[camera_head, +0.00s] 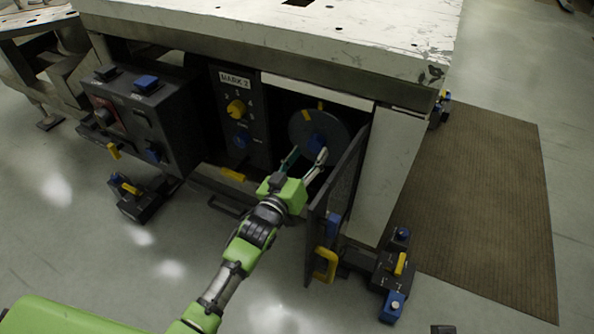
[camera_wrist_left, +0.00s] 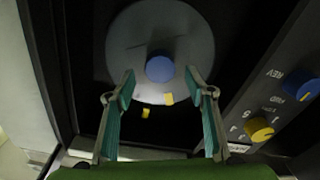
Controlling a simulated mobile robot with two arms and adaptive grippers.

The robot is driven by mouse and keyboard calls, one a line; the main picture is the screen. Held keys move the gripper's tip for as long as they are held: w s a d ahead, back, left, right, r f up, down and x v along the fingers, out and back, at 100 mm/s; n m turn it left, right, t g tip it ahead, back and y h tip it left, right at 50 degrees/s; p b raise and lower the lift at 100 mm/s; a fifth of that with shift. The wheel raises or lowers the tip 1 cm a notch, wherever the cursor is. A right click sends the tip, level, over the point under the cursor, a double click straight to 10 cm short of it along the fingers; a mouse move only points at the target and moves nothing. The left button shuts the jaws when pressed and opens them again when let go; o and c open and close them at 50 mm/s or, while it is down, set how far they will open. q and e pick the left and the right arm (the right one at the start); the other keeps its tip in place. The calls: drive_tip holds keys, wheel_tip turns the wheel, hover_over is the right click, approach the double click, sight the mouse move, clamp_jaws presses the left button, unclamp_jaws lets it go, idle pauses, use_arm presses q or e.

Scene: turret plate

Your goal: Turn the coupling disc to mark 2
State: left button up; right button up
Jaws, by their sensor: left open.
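The coupling disc (camera_head: 338,122) is a grey round plate inside the open bay under the white bench. It also shows in the wrist view (camera_wrist_left: 190,40). A blue knob (camera_wrist_left: 159,68) sticks out of its middle. One yellow mark (camera_wrist_left: 168,98) lies on the disc's rim, and a second yellow mark (camera_wrist_left: 145,112) lies just outside it. My left gripper (camera_head: 307,158) is open in front of the disc. In the wrist view its fingers (camera_wrist_left: 160,82) are spread to either side of the knob, with gaps visible. My right gripper is not in view.
A "MARK 2" label (camera_head: 234,80) sits above a yellow dial (camera_head: 236,108) and a blue knob (camera_head: 241,140) on the panel left of the disc. An open dark door (camera_head: 343,190) with a yellow handle (camera_head: 325,265) stands close right of my left gripper.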

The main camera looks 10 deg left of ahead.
use_arm(q)
drive_tip(key=v, duration=0.8)
drive_tip(key=shift+s, duration=0.35)
drive_tip(key=shift+a, duration=0.1)
